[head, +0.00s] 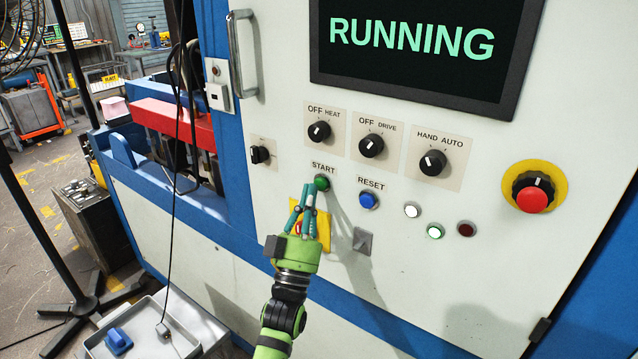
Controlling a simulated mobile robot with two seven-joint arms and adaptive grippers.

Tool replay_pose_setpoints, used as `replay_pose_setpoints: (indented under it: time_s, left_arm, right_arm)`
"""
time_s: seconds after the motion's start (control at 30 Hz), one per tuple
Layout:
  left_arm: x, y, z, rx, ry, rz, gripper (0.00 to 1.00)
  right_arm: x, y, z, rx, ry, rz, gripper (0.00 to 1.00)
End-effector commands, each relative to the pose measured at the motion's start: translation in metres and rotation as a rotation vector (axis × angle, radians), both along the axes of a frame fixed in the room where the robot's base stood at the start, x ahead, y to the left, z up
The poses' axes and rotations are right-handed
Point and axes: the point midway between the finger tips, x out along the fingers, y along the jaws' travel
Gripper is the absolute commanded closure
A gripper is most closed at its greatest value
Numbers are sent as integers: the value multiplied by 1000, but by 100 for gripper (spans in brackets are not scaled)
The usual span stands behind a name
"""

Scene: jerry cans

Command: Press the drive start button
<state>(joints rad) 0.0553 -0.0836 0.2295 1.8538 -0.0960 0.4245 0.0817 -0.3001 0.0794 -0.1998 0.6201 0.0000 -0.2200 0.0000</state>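The green start button (322,182) sits under the START label on the white control panel (290,90). My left gripper (309,188) comes up from below, its teal fingers drawn together with nothing between them. Its fingertips are just left of and below the green button; I cannot tell whether they touch it. The screen (412,40) above reads RUNNING in green letters. The DRIVE knob (371,146) and HEAT knob (319,132) are above the button. My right gripper is not in view.
A blue RESET button (368,200) is close to the right of the start button. A red emergency stop (533,197) on a yellow base is further right. A yellow plate (323,225) is partly hidden behind my gripper. A grey tray (185,345) stands at lower left.

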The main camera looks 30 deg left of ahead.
Motion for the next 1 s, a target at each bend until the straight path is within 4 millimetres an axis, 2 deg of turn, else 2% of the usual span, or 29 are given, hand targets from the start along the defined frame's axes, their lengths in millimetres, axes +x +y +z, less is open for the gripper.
replay_pose_setpoints:
  time_s: [0.47,0.8,1.0]
  left_arm:
    - [-8,1,0,0,1,0,100]
    - [-42,4,1,-1,3,1,100]
    - [-54,5,0,-1,1,1,100]
  right_arm:
    - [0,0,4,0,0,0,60]
    - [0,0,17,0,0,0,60]
    - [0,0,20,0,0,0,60]
